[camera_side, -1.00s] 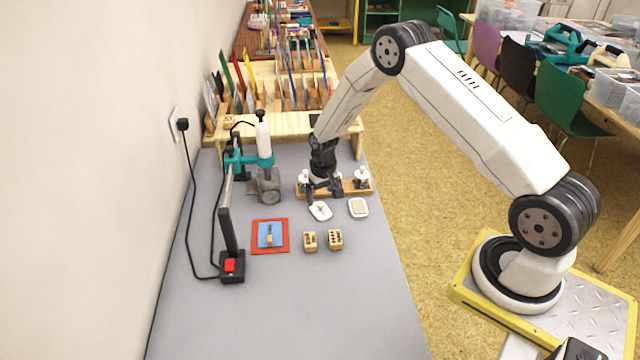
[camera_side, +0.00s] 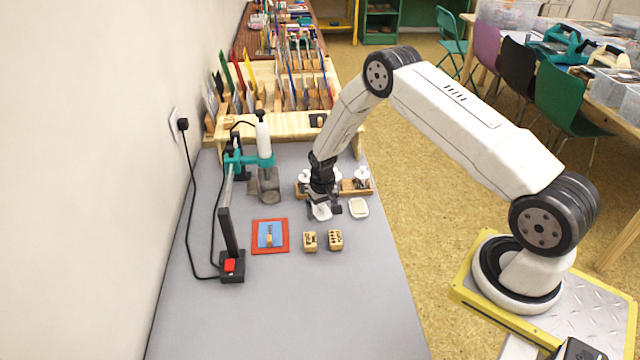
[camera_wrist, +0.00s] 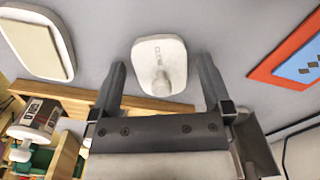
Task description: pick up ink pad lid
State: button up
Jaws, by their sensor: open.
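Whether the fingertips are level with the lid is hard to tell. The open ink pad (camera_side: 358,208), white with a beige top, lies right of the lid.
A wooden rack (camera_side: 350,188) with white-knobbed stamps stands behind the lid. A red-bordered blue mat (camera_side: 270,248) lies to the left, beside a teal and grey stand press (camera_side: 262,165). The front table is clear.

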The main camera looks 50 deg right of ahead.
dwell(0.4)
jog(key=c, duration=1.2)
jog(key=shift+r, duration=0.2)
jog(key=shift+r, duration=0.85)
jog(key=shift+s+a+r, duration=0.5)
jog(key=shift+s+r, duration=1.3)
jog(key=shift+s, duration=0.5)
jog(key=shift+s+a+r, duration=0.45)
jog(key=shift+s+r, duration=1.4)
jog(key=shift+s, duration=0.4)
jog(key=shift+s+a+r, duration=0.5)
jog(key=shift+s+r, duration=1.3)
jog(key=shift+s, duration=0.5)
